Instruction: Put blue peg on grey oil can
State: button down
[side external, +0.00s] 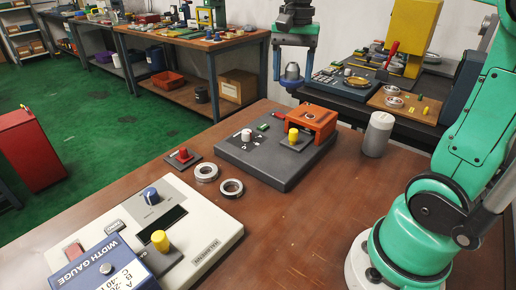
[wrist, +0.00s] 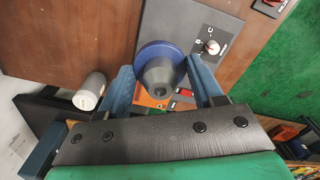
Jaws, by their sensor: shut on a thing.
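My gripper (side external: 292,76) is shut on the blue peg (side external: 292,71), high above the back of the brown table. In the wrist view the peg (wrist: 158,55) shows a wide blue disc with a grey stepped cone, between the two blue fingers. The grey oil can (side external: 378,133) appears to be the plain light grey cylinder standing upright on the table, right of the gripper and lower. It also shows in the wrist view (wrist: 90,92), left of the fingers. The peg and the can are apart.
A dark panel (side external: 262,160) with knobs and an orange bracket (side external: 312,117) lies left of the can. Two metal rings (side external: 206,173), a small red-knobbed block (side external: 183,157) and a white width gauge box (side external: 205,235) are nearer. The table's right middle is clear.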

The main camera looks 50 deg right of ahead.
jog(key=s+d+m, duration=0.3)
jog(key=d, duration=0.6)
jog(key=m, duration=0.5)
send_over(384, 116)
notch_tip(384, 116, down, 5)
jog(key=shift+a+r, duration=0.1)
jog(key=shift+a, duration=0.05)
jog(key=shift+f, duration=2.35)
jog(key=shift+c, duration=0.6)
grip_release()
jog(key=shift+f, duration=0.15)
